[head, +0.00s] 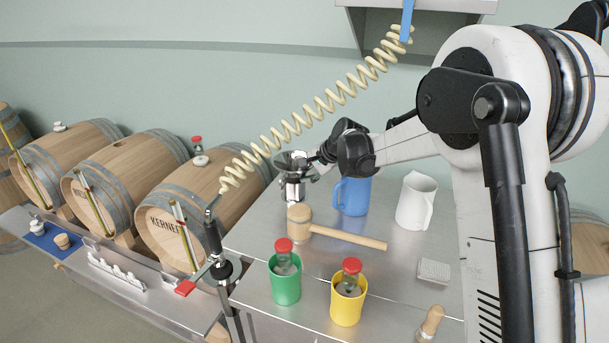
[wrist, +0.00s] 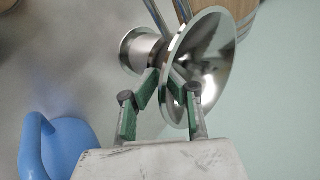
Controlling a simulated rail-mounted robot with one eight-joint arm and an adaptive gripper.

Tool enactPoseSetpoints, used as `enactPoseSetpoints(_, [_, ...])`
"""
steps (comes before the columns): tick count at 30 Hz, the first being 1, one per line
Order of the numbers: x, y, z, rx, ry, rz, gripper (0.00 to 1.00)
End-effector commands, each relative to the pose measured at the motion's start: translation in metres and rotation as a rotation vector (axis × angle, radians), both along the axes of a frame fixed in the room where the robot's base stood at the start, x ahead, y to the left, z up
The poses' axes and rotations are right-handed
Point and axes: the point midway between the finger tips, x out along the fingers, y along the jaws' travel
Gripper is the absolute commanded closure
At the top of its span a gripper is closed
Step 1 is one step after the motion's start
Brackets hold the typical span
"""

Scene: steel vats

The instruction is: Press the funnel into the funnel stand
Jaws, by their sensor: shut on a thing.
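The steel funnel (head: 288,160) is at the back left of the steel table, wide mouth up. In the wrist view the funnel (wrist: 208,62) shows as a shiny cone. My gripper (head: 308,163) reaches it from the right. In the wrist view my gripper (wrist: 163,75) has its green-padded fingers shut on the funnel just beneath the cone. The funnel stand (head: 293,189), a small steel cylinder with a flared foot, is directly below the funnel; it also shows in the wrist view (wrist: 138,50). The fingers and cone hide the spout, so how deep it sits cannot be told.
A blue jug (head: 352,197) and a white jug (head: 416,203) stand right of the funnel. A wooden mallet (head: 340,235) lies in front. Green (head: 286,287) and yellow (head: 346,305) cups holding red-capped bottles stand nearer. A coiled hose (head: 320,105) hangs above; barrels (head: 205,195) line the left.

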Motion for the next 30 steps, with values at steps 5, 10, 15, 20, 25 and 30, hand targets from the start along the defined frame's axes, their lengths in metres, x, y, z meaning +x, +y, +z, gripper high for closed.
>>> enactPoseSetpoints(5, [0.000, 0.000, -0.001, 0.000, 0.000, 0.000, 0.83])
enactPoseSetpoints(10, [0.000, 0.000, -0.001, 0.000, 0.000, 0.000, 0.71])
enactPoseSetpoints(15, [0.000, 0.000, -0.001, 0.000, 0.000, 0.000, 0.71])
enactPoseSetpoints(20, [-0.004, -0.005, 0.006, 0.000, 0.000, -0.001, 0.71])
enactPoseSetpoints(25, [-0.015, -0.018, 0.026, 0.000, 0.000, -0.002, 0.71])
enactPoseSetpoints(30, [-0.029, -0.035, 0.051, 0.001, 0.001, -0.002, 0.71])
